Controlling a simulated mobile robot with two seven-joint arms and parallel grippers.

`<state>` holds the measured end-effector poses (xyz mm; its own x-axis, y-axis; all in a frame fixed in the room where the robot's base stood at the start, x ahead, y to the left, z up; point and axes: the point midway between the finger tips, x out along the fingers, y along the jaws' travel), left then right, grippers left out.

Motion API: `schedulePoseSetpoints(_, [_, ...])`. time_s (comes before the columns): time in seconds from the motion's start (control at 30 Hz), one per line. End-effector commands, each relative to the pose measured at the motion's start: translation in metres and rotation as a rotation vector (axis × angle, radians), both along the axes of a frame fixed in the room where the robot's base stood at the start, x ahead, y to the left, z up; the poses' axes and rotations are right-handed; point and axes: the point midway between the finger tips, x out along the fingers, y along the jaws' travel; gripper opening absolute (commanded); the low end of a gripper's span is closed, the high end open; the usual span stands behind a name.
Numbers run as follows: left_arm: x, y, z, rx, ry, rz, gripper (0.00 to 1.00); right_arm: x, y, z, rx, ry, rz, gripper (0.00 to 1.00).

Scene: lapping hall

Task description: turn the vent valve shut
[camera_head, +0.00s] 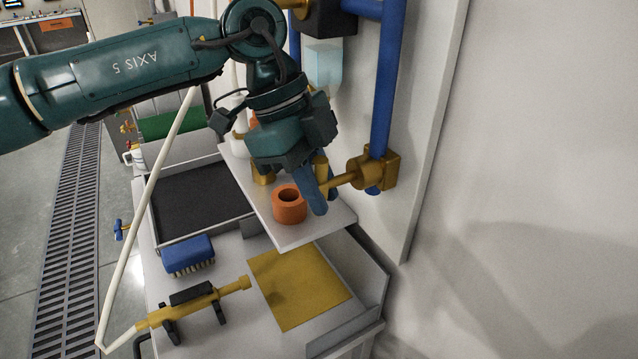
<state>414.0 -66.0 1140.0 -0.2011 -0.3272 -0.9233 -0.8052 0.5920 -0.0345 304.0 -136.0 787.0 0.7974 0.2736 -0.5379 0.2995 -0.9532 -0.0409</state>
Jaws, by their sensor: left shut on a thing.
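The vent valve appears to be the brass valve (377,170) on the blue pipe against the wall, right of centre. Its brass stem (343,181) points left to an upright brass handle piece (321,172). My left gripper (319,198) reaches down from above with its dark blue fingers on either side of this handle piece and is shut on it. The fingers partly hide the handle, so its exact angle is hard to tell. My right gripper is not in view.
An orange ring-shaped part (290,208) stands on the pale shelf (292,236) close left of my fingers. Below are a yellow sheet (297,287), a blue brush (188,252) and a brass spray lance (197,303). The blue pipe (383,90) and wall bound the right side.

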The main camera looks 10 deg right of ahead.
Motion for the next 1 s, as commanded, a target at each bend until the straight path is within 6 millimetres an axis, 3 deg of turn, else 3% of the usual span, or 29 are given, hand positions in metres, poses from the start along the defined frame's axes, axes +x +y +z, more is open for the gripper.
schedulePoseSetpoints(0.13, [0.0,0.0,0.0,0.0,0.0,0.0,0.0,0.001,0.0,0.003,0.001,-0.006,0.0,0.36])
schedulePoseSetpoints(0.47, [0.0,0.0,-0.001,0.009,-0.027,-0.001,0.0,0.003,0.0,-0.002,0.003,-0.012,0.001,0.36])
schedulePoseSetpoints(0.77, [-0.001,0.0,-0.006,0.066,-0.188,-0.002,0.0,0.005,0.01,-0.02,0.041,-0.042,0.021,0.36])
schedulePoseSetpoints(1.0, [-0.001,-0.001,-0.009,0.141,-0.398,-0.002,0.0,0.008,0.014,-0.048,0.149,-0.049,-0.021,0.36])
